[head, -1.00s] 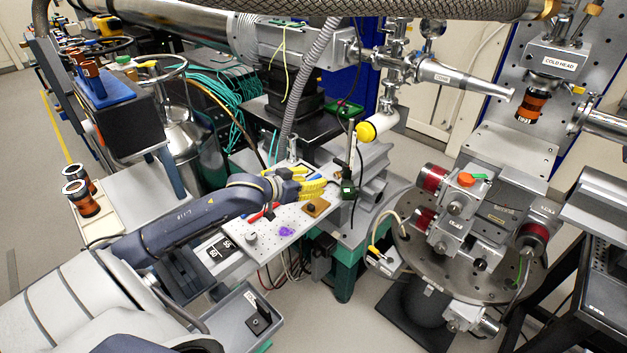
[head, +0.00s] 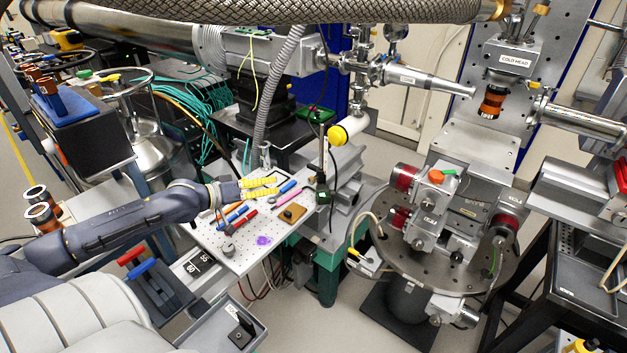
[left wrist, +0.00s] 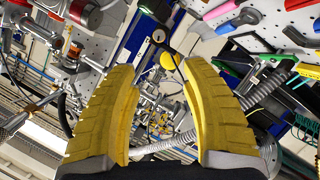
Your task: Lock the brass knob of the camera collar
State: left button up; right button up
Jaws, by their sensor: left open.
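My left gripper (head: 274,187) reaches in from the left over the perforated breadboard, its yellow ribbed fingers apart with nothing between them. It also shows open in the left wrist view (left wrist: 158,75). A small green-boxed device (head: 318,115) is near the post's top. My right gripper is not recognisable in any view.
A round stage (head: 400,262) with motors stands to the right.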

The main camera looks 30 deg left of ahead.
aim_at(309, 180)
pick_arm(q)
jog(key=shift+x, duration=8.65)
jog(key=shift+c, duration=0.6)
grip_shut()
